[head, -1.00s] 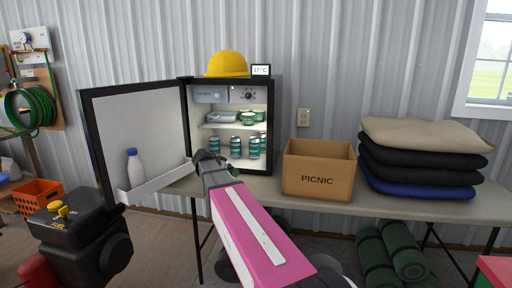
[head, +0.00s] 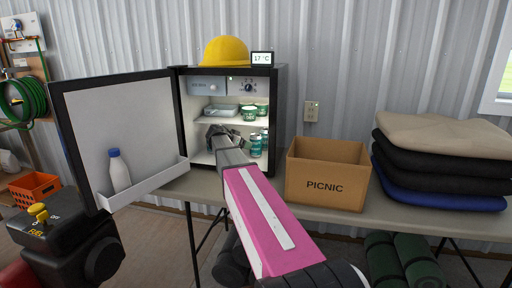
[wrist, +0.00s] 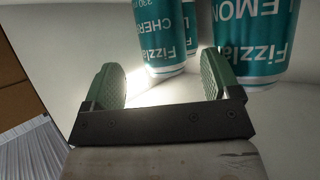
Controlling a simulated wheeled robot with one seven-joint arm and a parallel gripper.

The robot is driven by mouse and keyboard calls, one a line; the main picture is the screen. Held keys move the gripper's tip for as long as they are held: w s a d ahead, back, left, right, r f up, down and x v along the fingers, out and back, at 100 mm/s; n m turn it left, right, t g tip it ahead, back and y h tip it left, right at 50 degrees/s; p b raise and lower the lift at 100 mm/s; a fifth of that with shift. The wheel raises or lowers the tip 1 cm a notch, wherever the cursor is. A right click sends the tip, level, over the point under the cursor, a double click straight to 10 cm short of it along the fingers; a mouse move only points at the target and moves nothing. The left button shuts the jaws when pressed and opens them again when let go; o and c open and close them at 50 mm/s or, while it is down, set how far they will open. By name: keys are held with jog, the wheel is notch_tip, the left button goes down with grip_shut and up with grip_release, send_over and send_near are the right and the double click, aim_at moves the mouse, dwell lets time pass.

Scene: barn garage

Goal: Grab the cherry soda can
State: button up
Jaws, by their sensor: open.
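In the wrist view a teal and white can labelled "CHER…" (wrist: 160,38), the cherry soda can, stands ahead of my gripper, between the lines of its two fingers. A lemon can (wrist: 258,40) stands to its right, beyond the right finger. Part of another can (wrist: 189,25) shows between them, its flavour hidden. My gripper (wrist: 165,72) is open and empty, and appears short of the cherry can. In the head view my gripper (head: 218,133) is inside the open fridge (head: 279,120), left of the visible teal cans (head: 256,146). It hides the cans behind it.
The fridge door (head: 120,130) stands open to the left, with a white bottle (head: 119,170) in its shelf. Green bowls (head: 249,112) and a tray sit on the shelf (head: 215,121) above the cans. A picnic box (head: 325,188) stands right of the fridge.

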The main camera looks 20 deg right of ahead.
aim_at(251, 138)
jog(key=w+d, duration=0.1)
jog(key=d, duration=0.1)
jog(key=w+d, duration=0.1)
jog(key=d, duration=0.2)
jog(key=w+d, duration=0.1)
jog(key=d, duration=0.1)
jog(key=shift+d, duration=0.15)
jog(key=shift+w+d+f, duration=0.1)
jog(key=shift+d+f, duration=0.2)
jog(key=c, duration=0.9)
